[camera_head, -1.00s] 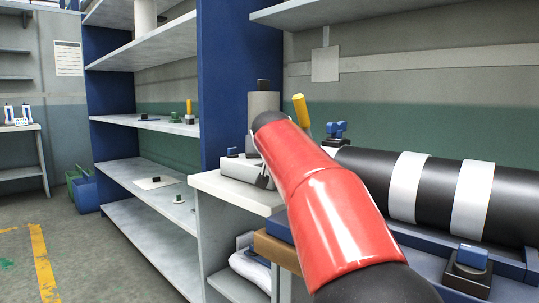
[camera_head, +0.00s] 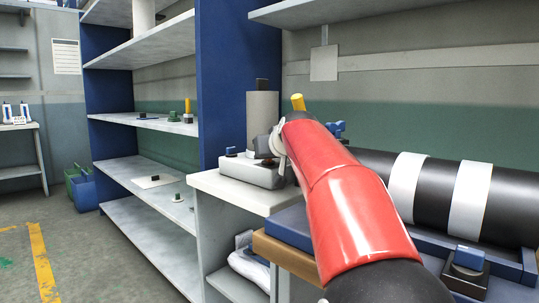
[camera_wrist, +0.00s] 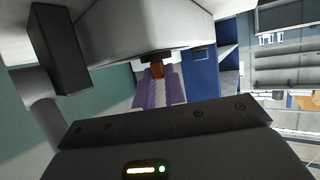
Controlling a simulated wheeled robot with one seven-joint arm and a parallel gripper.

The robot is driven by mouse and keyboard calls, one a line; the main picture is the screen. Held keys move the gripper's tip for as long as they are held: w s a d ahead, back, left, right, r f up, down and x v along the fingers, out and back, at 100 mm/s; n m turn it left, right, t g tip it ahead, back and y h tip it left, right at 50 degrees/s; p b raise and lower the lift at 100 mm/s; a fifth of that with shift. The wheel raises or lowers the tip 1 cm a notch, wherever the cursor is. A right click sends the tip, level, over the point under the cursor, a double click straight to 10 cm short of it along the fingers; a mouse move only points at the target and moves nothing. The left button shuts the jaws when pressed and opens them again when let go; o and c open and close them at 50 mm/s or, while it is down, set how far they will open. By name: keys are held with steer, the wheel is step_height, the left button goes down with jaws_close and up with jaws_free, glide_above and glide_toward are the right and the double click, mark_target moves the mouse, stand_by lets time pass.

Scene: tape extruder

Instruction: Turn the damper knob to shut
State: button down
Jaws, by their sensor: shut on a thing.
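In the wrist view, a small orange-brown knob (camera_wrist: 157,70), which I take for the damper knob, sits at a dark recess on a grey housing (camera_wrist: 150,28). The two pale purple fingers of my gripper (camera_wrist: 158,84) reach up to it and are shut on it. Its exact angle is too small to read. In the head view, a grey unit (camera_head: 248,172) stands on the pale bench, with a grey cylinder (camera_head: 262,120) behind it. My red arm link hides the fingers and the knob there.
A large black cylinder with white bands (camera_head: 440,190) lies on a blue frame at the right. A blue-topped switch box (camera_head: 469,262) sits in front of it. A yellow-topped thing (camera_head: 298,102) shows behind my arm. Shelves (camera_head: 150,123) stand left, with open floor beyond.

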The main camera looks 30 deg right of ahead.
steer(key=shift+f, duration=0.1)
steer(key=c, duration=1.5)
jaws_free()
steer(key=shift+o, duration=0.2)
steer(key=shift+m+h, duration=0.3)
steer(key=shift+h, duration=0.1)
